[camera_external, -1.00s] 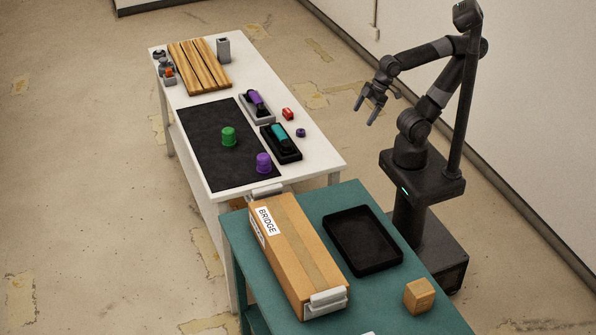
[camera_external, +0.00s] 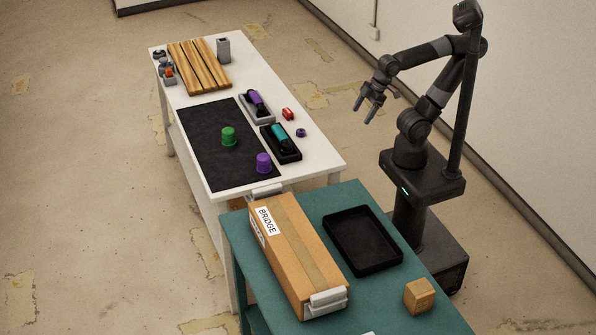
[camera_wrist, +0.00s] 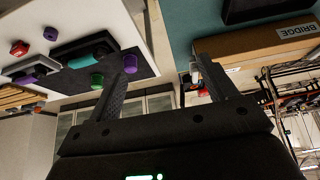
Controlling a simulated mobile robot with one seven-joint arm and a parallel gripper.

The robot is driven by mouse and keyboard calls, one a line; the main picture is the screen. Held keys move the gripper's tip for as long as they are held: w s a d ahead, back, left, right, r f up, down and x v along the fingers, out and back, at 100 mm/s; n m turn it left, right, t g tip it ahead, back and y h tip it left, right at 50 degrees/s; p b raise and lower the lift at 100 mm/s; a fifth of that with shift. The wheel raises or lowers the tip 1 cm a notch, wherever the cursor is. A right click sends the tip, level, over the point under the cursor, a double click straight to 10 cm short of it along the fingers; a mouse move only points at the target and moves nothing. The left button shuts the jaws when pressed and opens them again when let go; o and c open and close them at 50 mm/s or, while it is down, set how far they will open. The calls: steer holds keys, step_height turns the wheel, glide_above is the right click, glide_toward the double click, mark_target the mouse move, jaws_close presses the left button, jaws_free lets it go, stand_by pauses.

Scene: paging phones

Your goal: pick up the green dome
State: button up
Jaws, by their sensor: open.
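The green dome (camera_external: 229,137) stands on the black mat (camera_external: 205,152) on the white table, left of the middle of the external view. A purple dome (camera_external: 263,162) stands on the same mat, nearer the front. It shows in the wrist view (camera_wrist: 130,63) close to the left finger's tip in the picture. My gripper (camera_external: 368,108) is open and empty. It hangs in the air to the right of the white table, well apart from the green dome.
Two phones, one purple (camera_external: 257,99) and one teal (camera_external: 280,136), lie in cradles right of the mat. A red block (camera_external: 288,114) and small purple ring (camera_external: 301,132) are near. A teal table (camera_external: 385,298) bears a cardboard box (camera_external: 290,245), black tray (camera_external: 335,238) and wooden cube (camera_external: 419,294).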

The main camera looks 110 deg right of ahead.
steer(key=w+d+r+m+h, duration=0.1)
steer(key=w+d, duration=0.3)
steer(key=w, duration=0.4)
steer(key=w+d+r+m+h, duration=0.1)
steer(key=w+d, duration=0.3)
steer(key=w, duration=0.3)
steer(key=m+h, duration=0.2)
steer(key=m, duration=0.3)
glide_above(231, 130)
steer(key=s+a, duration=0.1)
steer(key=s, duration=0.2)
step_height(231, 130, down, 19)
steer(key=x, duration=0.4)
steer(key=shift+w+a+f, duration=0.1)
steer(key=shift+a+f, duration=0.15)
steer(key=f, duration=0.1)
steer(key=w+f, duration=0.1)
steer(key=f, duration=0.3)
steer(key=shift+w+d, duration=0.35)
steer(key=shift+w+d+f, duration=0.15)
steer(key=shift+w+f, duration=0.05)
steer(key=shift+f, duration=0.15)
steer(key=shift+c, duration=0.3)
